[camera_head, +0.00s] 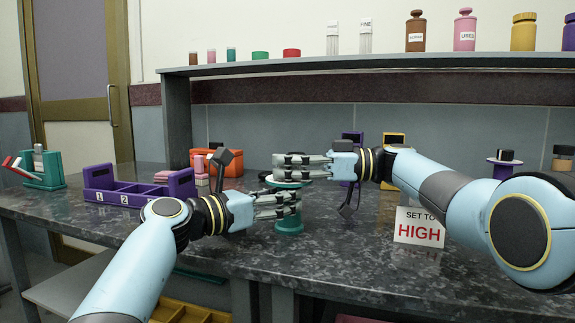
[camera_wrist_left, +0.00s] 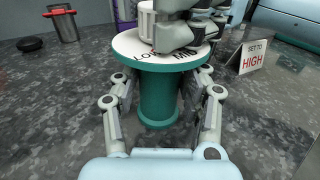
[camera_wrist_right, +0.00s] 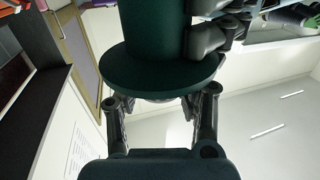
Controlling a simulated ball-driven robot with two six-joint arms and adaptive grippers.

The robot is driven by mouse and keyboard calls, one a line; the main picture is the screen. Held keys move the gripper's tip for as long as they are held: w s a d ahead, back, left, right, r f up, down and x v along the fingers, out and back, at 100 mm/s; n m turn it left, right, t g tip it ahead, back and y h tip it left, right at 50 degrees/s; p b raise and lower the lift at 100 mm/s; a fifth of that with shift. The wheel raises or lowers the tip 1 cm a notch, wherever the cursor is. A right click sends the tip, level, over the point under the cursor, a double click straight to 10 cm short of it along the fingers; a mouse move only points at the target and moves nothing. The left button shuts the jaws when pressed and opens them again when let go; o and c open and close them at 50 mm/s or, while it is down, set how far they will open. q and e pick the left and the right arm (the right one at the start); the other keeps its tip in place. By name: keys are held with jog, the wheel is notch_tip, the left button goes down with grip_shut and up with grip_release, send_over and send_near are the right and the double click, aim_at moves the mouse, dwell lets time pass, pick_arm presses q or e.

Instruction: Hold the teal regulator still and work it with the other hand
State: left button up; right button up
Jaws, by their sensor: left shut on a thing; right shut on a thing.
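The teal regulator (camera_head: 289,224) stands upright on the dark counter. In the left wrist view its teal body (camera_wrist_left: 158,100) carries a white dial (camera_wrist_left: 135,46) with LOW and MID readable and a white knob (camera_wrist_left: 147,22) on top. My left gripper (camera_head: 290,203) is shut on the body, one finger on each side below the dial. My right gripper (camera_head: 295,167) comes from the right just above and is shut on the knob, hiding much of it and part of the dial. The right wrist view shows the dark underside of the dial disc (camera_wrist_right: 160,72); the knob is mostly hidden there.
A sign reading SET TO HIGH (camera_head: 419,227) stands to the right. A purple compartment tray (camera_head: 135,190) and an orange box (camera_head: 228,167) are at left. A shelf (camera_head: 370,63) with bottles runs above the back.

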jog(key=shift+d+f, duration=0.15)
jog(key=shift+d, duration=0.1)
dwell(0.3)
jog(key=o, duration=1.3)
jog(key=shift+a+g, duration=0.15)
jog(key=shift+g, duration=0.15)
jog(key=d, duration=1.2)
